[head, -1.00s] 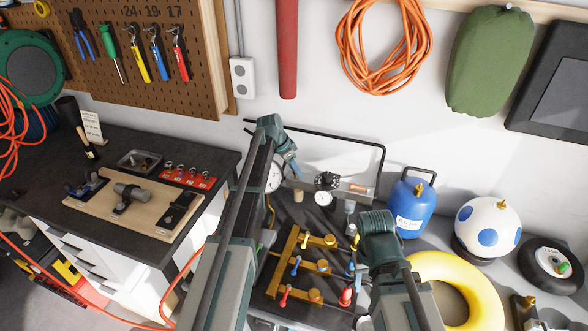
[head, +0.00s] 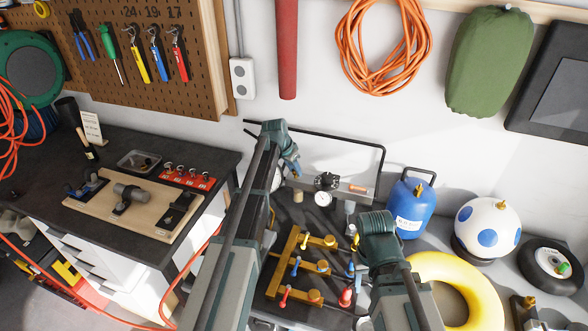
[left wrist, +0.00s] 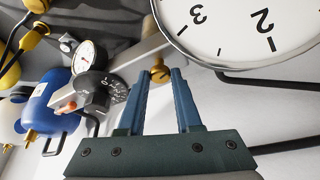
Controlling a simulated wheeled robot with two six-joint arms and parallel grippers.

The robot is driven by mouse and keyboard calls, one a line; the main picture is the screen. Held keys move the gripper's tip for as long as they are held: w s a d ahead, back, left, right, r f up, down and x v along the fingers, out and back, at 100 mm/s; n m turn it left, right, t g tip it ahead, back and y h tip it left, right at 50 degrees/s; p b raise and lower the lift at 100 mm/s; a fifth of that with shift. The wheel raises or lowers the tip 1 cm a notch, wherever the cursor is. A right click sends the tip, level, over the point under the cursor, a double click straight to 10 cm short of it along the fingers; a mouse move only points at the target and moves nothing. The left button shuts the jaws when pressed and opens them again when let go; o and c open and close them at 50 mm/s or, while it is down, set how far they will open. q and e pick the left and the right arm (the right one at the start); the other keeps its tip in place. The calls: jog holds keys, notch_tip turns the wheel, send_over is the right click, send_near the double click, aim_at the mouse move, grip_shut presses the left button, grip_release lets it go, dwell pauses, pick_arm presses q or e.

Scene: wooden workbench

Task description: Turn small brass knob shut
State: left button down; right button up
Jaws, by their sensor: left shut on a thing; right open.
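The small brass knob (left wrist: 160,74) shows in the left wrist view, between the tips of my left gripper (left wrist: 161,78). The fingers are shut on it, and they hide part of it. The knob sits by a grey metal bar, between a large white-faced gauge and a black dial. In the head view my left gripper (head: 293,168) reaches down at the panel by the wall, and the knob cannot be made out there. My right gripper (head: 377,224) is lower right in the head view, away from the knob; its fingers are mostly hidden.
The large gauge (left wrist: 240,28) is close beside my left fingers. The black dial (left wrist: 96,92) and a small gauge (left wrist: 90,56) are on the other side. A brass manifold (head: 285,262) with coloured handles stands below. A blue cylinder (head: 411,207) and yellow ring (head: 482,285) stand right.

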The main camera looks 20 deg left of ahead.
pick_arm(q)
jog(key=n, duration=0.1)
jog(key=n+y, duration=0.1)
jog(key=n, duration=0.1)
jog(key=shift+s+d+n, duration=0.1)
jog(key=shift+d+n, duration=0.1)
jog(key=shift+n, duration=0.1)
jog(key=n+y, duration=0.1)
jog(key=n, duration=0.2)
jog(key=shift+d+n+y, duration=0.15)
jog(key=shift+n+y, duration=0.15)
jog(key=shift+y, duration=0.1)
jog(key=n+y, duration=0.1)
jog(key=n, duration=0.2)
jog(key=n+g+y, duration=0.1)
jog(key=n, duration=0.2)
jog(key=shift+d, duration=0.15)
jog(key=shift+n, duration=0.4)
jog(key=c, duration=0.6)
grip_release()
jog(key=shift+r, duration=0.1)
